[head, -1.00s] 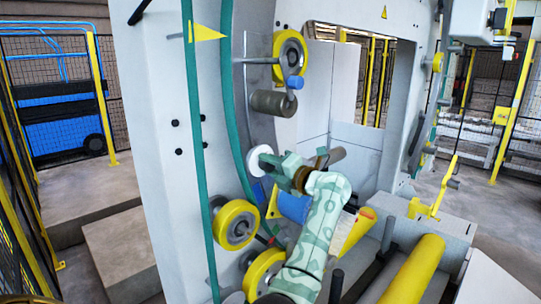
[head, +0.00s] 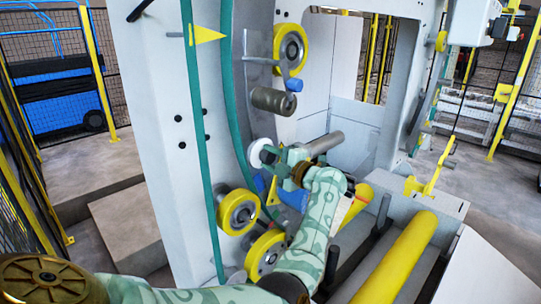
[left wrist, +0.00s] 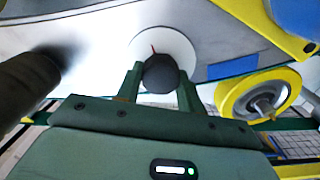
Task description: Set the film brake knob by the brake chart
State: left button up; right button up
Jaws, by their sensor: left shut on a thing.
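The brake knob (left wrist: 161,74) is dark and round, in front of a white dial disc (left wrist: 141,42) with a short red mark in the left wrist view. My left gripper (left wrist: 160,88) has its two green fingers closed on the knob's sides. In the head view the white disc (head: 260,153) shows on the machine's pale panel, with my left gripper (head: 277,156) right against it and hiding the knob. I cannot make out a readable brake chart in these views. My right gripper is not in view.
Yellow rollers (head: 238,212) sit just below the dial, close to my left arm. A grey cylinder (head: 273,101) and another yellow roller (head: 291,48) are above. A green strip (head: 203,150) runs down the panel. A long yellow roller (head: 402,262) lies at lower right.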

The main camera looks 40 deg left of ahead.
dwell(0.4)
pick_arm(q)
jog(key=o, duration=1)
jog(key=shift+w, duration=0.1)
jog(key=shift+d, duration=0.1)
jog(key=shift+d+f+b, duration=0.1)
jog(key=shift+d+b, duration=0.2)
jog(key=shift+d, duration=0.05)
jog(key=shift+s+d+b, duration=0.25)
jog(key=shift+d+b, duration=0.6)
jog(key=shift+d, duration=1.7)
jog(key=shift+s+d+b, duration=0.2)
jog(key=shift+d+b, duration=0.65)
jog(key=shift+d, duration=1.75)
jog(key=shift+s+d+b, duration=0.25)
jog(key=shift+d+b, duration=0.6)
jog(key=shift+d, duration=1.7)
